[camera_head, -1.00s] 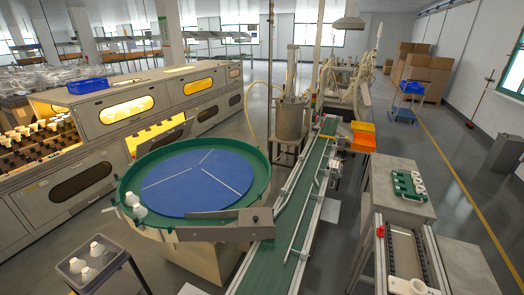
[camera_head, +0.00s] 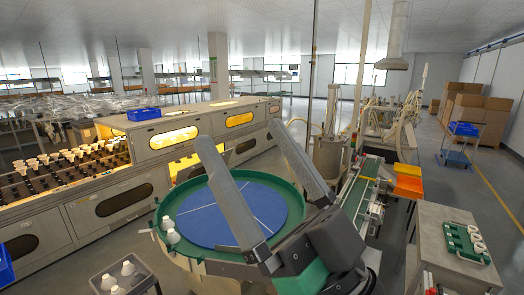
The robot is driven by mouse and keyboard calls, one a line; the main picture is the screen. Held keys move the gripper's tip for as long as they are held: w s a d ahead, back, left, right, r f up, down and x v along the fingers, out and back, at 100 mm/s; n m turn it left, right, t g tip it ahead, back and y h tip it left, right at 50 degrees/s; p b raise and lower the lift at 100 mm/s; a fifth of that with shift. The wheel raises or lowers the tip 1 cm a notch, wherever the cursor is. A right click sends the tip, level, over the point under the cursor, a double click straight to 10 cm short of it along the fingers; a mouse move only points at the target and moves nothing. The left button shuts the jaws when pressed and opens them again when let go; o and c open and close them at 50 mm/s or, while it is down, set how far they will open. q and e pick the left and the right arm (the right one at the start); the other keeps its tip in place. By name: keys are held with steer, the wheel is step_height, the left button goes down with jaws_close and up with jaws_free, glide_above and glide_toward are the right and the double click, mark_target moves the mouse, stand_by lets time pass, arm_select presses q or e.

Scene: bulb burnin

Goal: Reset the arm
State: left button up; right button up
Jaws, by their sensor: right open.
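My right gripper (camera_head: 240,137) is raised large and close to the camera in the middle of the view. Its two long grey fingers point up and away, spread apart with nothing between them. Its dark and green body (camera_head: 312,250) is at the lower centre. The gripper hides part of the round blue turntable (camera_head: 205,210) and its green rim, and much of the conveyor's near end. I cannot tell its height above them, but it appears apart from them. My left gripper is not in view.
White bulbs (camera_head: 172,236) sit at the turntable's left edge. A grey tray (camera_head: 104,272) at lower left holds more bulbs. The long burn-in machine (camera_head: 120,190) stands at left. The green conveyor (camera_head: 362,190), orange bins (camera_head: 407,184) and a grey table (camera_head: 440,222) with a green rack (camera_head: 462,241) are right.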

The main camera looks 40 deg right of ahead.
steer(key=shift+s+a+r+t+y, duration=0.2)
steer(key=shift+s+r+t+y, duration=0.1)
steer(key=shift+s+r, duration=0.5)
steer(key=shift+w, duration=0.1)
